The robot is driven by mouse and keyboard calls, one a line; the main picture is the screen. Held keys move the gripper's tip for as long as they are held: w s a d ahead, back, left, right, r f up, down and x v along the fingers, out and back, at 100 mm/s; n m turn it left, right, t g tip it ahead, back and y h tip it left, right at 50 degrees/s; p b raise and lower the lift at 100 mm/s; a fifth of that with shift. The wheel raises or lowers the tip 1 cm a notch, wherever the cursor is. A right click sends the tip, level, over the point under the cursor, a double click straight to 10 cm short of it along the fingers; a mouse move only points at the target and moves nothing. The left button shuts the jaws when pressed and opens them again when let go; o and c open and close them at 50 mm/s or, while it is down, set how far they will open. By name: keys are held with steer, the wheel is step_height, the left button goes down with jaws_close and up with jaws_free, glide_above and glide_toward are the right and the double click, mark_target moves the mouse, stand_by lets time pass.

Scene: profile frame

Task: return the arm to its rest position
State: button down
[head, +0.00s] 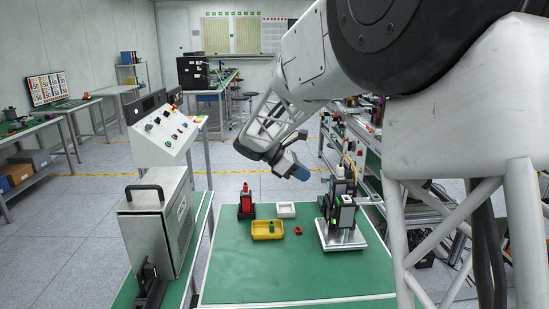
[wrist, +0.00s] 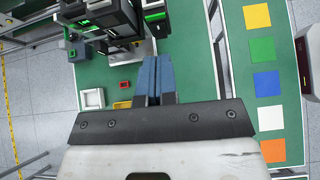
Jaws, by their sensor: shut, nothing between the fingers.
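My gripper (head: 301,172) hangs in the air above the back part of the green table (head: 240,280) in the head view. In the wrist view its two blue fingers (wrist: 157,78) lie side by side, shut with nothing between them. My white arm comes in from the upper right of the head view.
A yellow tray (head: 267,236) with a green piece in it, a white tray (head: 286,210), a red block (head: 298,231) and a red-and-black device (head: 246,205) stand on the table. A black-and-silver fixture (head: 341,222) stands at its right. A grey case (head: 157,222) stands left.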

steer(key=s+d+r+m+y, duration=0.2)
steer(key=s+d+m+y, duration=0.15)
steer(key=s, duration=0.85)
steer(key=s+d+f+m+t+y, duration=0.1)
steer(key=s+m, duration=0.6)
steer(key=s, duration=0.9)
steer(key=s+f+m+t+y, duration=0.1)
steer(key=s+f+m+y, duration=0.3)
steer(key=s, duration=1.1)
steer(key=shift+s+d+f+m+t+y, duration=0.2)
steer(key=shift+s+d+m+t+y, duration=0.2)
steer(key=shift+m+y, duration=0.95)
steer(key=shift+m+h, duration=0.3)
steer(key=shift+h, duration=0.1)
